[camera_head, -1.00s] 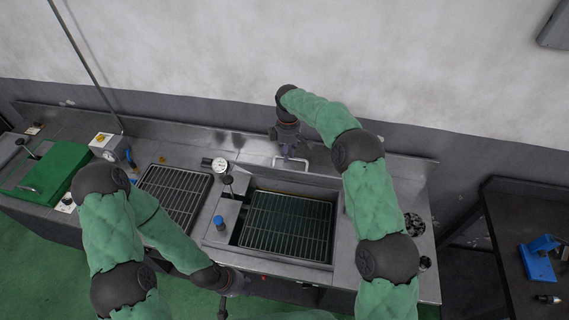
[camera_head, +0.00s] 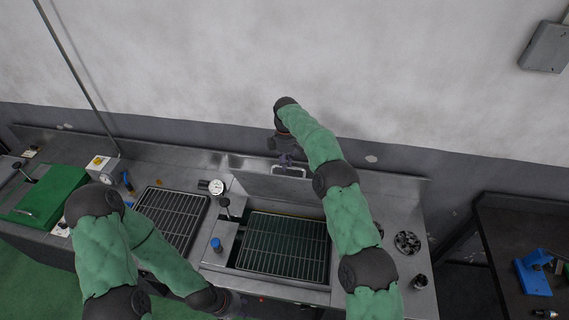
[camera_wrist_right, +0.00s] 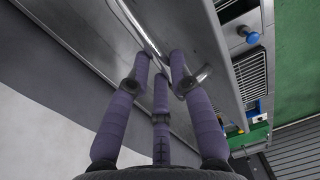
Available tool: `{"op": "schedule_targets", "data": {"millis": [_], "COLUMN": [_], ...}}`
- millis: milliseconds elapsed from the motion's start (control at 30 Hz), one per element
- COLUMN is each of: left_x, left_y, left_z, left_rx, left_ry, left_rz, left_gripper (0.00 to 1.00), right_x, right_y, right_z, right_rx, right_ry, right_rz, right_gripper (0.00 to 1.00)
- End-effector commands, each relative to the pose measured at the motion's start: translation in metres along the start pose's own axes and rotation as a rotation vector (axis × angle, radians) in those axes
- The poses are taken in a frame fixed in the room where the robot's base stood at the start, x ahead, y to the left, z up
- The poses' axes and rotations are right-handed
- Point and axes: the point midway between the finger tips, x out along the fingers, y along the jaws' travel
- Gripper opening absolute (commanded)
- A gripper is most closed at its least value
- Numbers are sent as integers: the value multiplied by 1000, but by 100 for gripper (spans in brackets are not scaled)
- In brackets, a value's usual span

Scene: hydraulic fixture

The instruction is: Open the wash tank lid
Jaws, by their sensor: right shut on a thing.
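The wash tank (camera_head: 237,262) is uncovered, with a wire rack inside. Its metal lid (camera_head: 262,186) stands raised along the tank's back edge, its face toward me. The lid's bar handle (camera_head: 291,168) is at the top edge. My right gripper (camera_head: 287,162) reaches over from behind and is shut on this handle. In the right wrist view the purple fingers (camera_wrist_right: 164,72) close around the bright handle bar (camera_wrist_right: 192,82). My left gripper (camera_head: 240,304) hangs low at the bench's front edge, away from the lid; its fingertips are too unclear to judge.
A dial gauge (camera_head: 216,187) and a blue knob (camera_head: 216,243) sit left of the tank. A second wire rack (camera_head: 172,216) and a green box (camera_head: 50,194) lie further left. A wall rises close behind the bench. A dark table (camera_head: 510,250) stands at right.

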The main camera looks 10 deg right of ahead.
Motion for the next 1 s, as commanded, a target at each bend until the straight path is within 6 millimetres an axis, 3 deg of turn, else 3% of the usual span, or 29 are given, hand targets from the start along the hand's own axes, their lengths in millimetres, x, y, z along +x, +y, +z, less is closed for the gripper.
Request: {"op": "schedule_targets", "data": {"millis": [33, 200, 233, 300, 333, 700, 1000], "left_x": [1, 1, 1, 1, 1, 0, 0], "left_y": [0, 0, 0, 0, 0, 0, 0], "left_z": [0, 0, 0, 0, 0, 0, 0], "left_rx": [0, 0, 0, 0, 0, 0, 0], "left_ry": [0, 0, 0, 0, 0, 0, 0], "left_rz": [0, 0, 0, 0, 0, 0, 0], "left_gripper": [40, 40, 40, 40, 40, 40, 40], "right_x": [12, 13, 13, 13, 12, 1, -42], "right_y": [-2, -2, -2, -2, -2, 0, 2], "right_z": [3, 3, 3, 2, 2, 0, 0], "right_rx": [-1, -1, -1, -2, -1, 0, 0], "right_ry": [-10, -11, -11, -11, -10, -4, -4], "right_rz": [-12, -13, -13, -14, -13, -4, -5], "right_gripper": [0, 0, 24, 44, 46, 46, 46]}}
